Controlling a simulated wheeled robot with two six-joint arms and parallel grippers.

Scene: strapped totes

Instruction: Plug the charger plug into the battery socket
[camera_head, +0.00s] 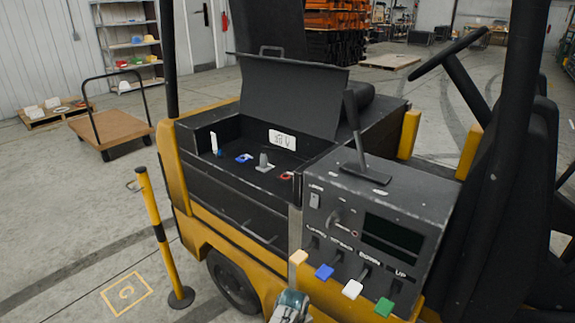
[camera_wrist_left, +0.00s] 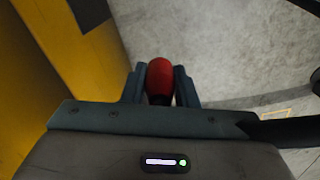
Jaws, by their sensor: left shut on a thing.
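My left gripper (camera_wrist_left: 160,90) is shut on a red rounded thing (camera_wrist_left: 160,75) in the left wrist view. I cannot tell from its end alone whether this is the charger plug. In the head view only part of my left gripper (camera_head: 290,304) shows at the bottom edge, in front of the truck, below the open battery compartment (camera_head: 215,175). In that compartment are a blue fitting (camera_head: 244,158), a grey upright piece (camera_head: 264,162) and a small red piece (camera_head: 287,175). I cannot tell which is the battery socket. My right gripper is not in view.
The compartment's dark lid (camera_head: 290,92) stands open. A control panel (camera_head: 375,225) with a lever and coloured tabs is right of the compartment. A yellow-black post (camera_head: 161,235) stands at left. A flat cart (camera_head: 115,130) is behind it. The floor between is clear.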

